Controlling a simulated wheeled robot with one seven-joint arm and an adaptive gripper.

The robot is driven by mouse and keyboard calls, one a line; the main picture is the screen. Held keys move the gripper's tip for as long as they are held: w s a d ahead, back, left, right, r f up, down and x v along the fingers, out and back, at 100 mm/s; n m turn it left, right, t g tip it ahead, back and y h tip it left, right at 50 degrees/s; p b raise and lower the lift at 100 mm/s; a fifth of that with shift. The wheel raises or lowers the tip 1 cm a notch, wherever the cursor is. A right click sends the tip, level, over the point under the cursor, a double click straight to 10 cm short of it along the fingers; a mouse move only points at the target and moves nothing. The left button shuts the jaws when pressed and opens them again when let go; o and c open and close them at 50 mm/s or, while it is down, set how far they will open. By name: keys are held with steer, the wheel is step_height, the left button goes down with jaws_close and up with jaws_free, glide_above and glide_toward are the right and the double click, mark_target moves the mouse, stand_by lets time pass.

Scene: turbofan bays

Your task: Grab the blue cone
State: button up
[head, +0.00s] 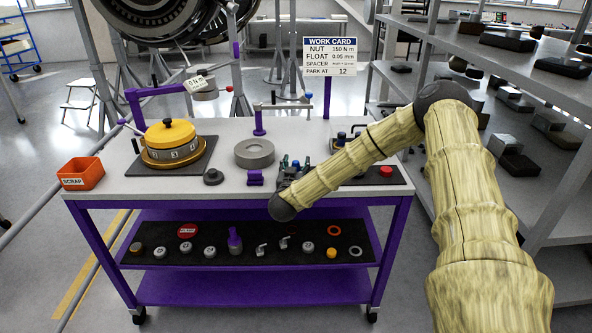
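I cannot clearly make out a blue cone. A purple, cone-like piece (234,238) stands upright on the black mat of the cart's lower shelf. My gripper (291,166) is small and dark, above the front middle of the cart's top, at the end of my bark-textured arm. Dark bluish shapes show at its fingers, and I cannot tell whether they are gripper parts or an object. The gripper's opening is too small and dark to read. The purple piece is below and left of it, apart from it.
The cart top (222,187) holds a yellow-capped dial (170,136), a grey ring (254,153), a purple block (255,178) and a red button (385,171). An orange scrap bin (81,173) sits at the left edge. Shelving (540,185) stands right. Several small parts lie on the lower mat.

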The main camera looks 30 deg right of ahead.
steer(key=c, duration=0.8)
